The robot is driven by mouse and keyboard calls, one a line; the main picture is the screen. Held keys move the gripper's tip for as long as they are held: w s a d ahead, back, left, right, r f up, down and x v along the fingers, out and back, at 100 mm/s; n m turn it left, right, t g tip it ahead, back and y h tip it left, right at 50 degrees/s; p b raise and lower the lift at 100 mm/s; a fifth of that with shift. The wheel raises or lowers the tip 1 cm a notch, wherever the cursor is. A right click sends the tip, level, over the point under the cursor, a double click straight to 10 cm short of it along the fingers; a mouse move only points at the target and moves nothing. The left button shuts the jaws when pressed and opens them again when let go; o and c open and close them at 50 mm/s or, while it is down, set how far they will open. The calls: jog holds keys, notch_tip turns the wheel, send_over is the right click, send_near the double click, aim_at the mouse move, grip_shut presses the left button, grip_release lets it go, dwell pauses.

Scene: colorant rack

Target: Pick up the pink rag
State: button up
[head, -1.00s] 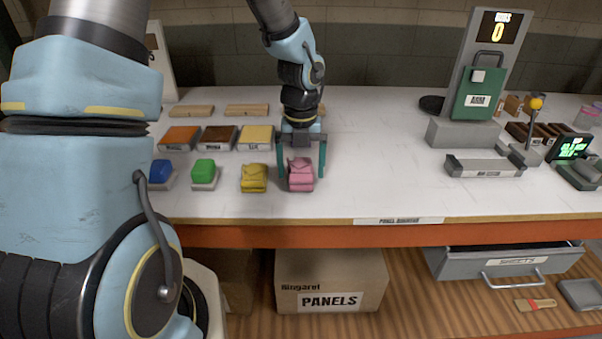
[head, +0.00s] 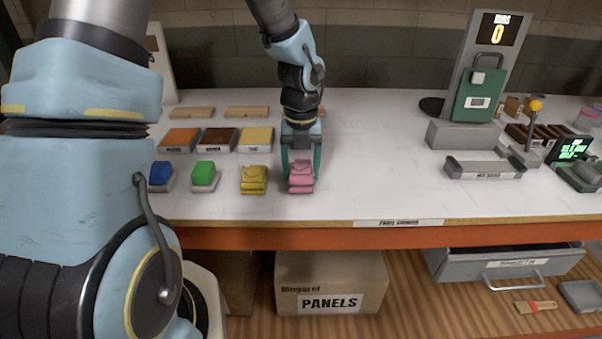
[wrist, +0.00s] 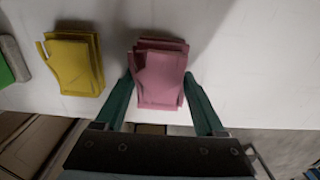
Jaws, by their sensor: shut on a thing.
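The pink rag (head: 301,177) is a folded stack on the white table, near its front edge, at the right end of a row. It also shows in the wrist view (wrist: 161,80). My gripper (head: 301,170) is over it with its teal fingers on the left and right sides of the rag. In the wrist view my gripper (wrist: 160,88) has its fingers closed against both sides of the rag. The rag appears to be still resting on the table.
A folded yellow rag (head: 254,180) lies just left of the pink one. Green (head: 204,174) and blue (head: 161,173) blocks on pale bases stand further left. Orange, brown and yellow trays lie behind. The table to the right is clear up to a grey holder (head: 485,168).

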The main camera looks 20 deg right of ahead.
aim_at(301, 167)
notch_tip(301, 167, up, 10)
jog(key=shift+b, duration=0.5)
